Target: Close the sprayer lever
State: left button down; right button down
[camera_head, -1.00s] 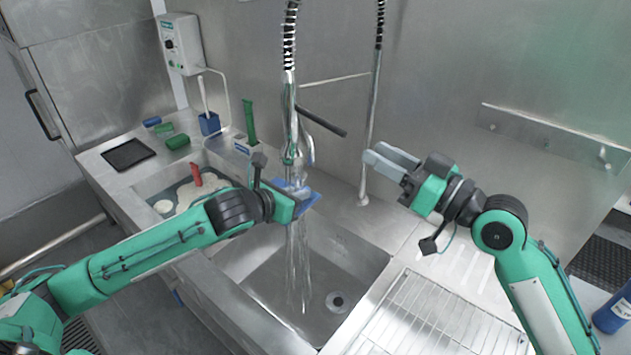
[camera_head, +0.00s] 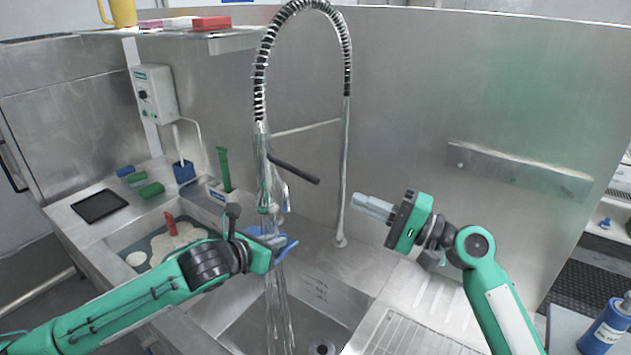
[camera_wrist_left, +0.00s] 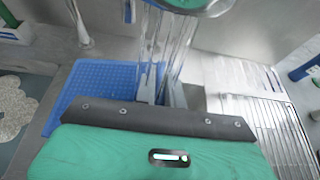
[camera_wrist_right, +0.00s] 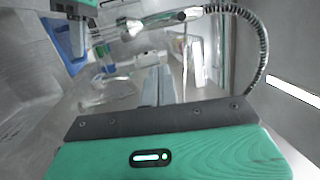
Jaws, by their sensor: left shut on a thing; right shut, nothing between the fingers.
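The sprayer hangs on a spring hose (camera_head: 262,85) over the sink. Its metal head (camera_head: 265,190) has a curved lever (camera_head: 284,196) standing off its right side, and water streams down below it. My left gripper (camera_head: 270,238) is shut on a blue, textured flat piece (camera_wrist_left: 85,88), just under the sprayer in the falling water; the grip itself is partly hidden by water. My right gripper (camera_head: 370,204) is shut and empty, to the right of the sprayer and apart from it. The sprayer head (camera_wrist_right: 133,30) also shows in the right wrist view, beyond the fingers (camera_wrist_right: 156,86).
A black bar (camera_head: 294,169) sticks out from the sprayer pipe towards the right. A thin upright pipe (camera_head: 343,180) stands between the sprayer and my right gripper. A wire rack (camera_head: 410,335) lies right of the sink. A second basin (camera_head: 145,236) with dishes is at left.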

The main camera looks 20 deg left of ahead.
aim_at(317, 180)
jog(key=a+r+m, duration=0.1)
jog(key=a, duration=0.2)
jog(key=a+r+m+y, duration=0.1)
jog(key=a+m, duration=0.1)
jog(key=a, duration=0.1)
jog(key=a+r+m+g, duration=0.1)
jog(key=a+m, duration=0.1)
jog(key=a, duration=0.1)
jog(key=shift+w+r, duration=0.15)
jog(key=shift+r, duration=0.1)
jog(key=shift+s+r, duration=0.3)
jog(key=shift+s, duration=0.1)
jog(key=shift+a, duration=0.15)
